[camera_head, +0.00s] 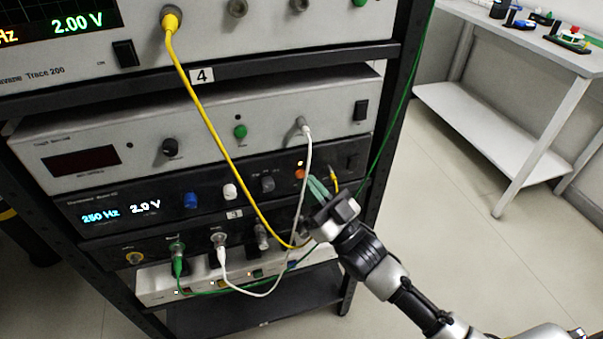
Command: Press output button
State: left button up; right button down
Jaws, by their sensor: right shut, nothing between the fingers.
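The dark generator unit (108,192) in the rack shows "250 Hz" and "2.0 V" on its display. On the right of its front panel is an orange round button (299,174) with a small lit orange lamp (300,163) just above it. I take this to be the output button; its label is too small to read. My right gripper (317,187) has green fingers, shut and empty. Its tips are close to the right and just below the orange button; I cannot tell whether they touch it. My left gripper is not in view.
Yellow (215,130), white (307,160) and green cables hang across the rack front near my right gripper. A white table (490,120) stands at right, with open floor between.

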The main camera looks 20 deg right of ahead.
jog(key=s+p, duration=0.2)
jog(key=s, duration=0.4)
dwell(1.7)
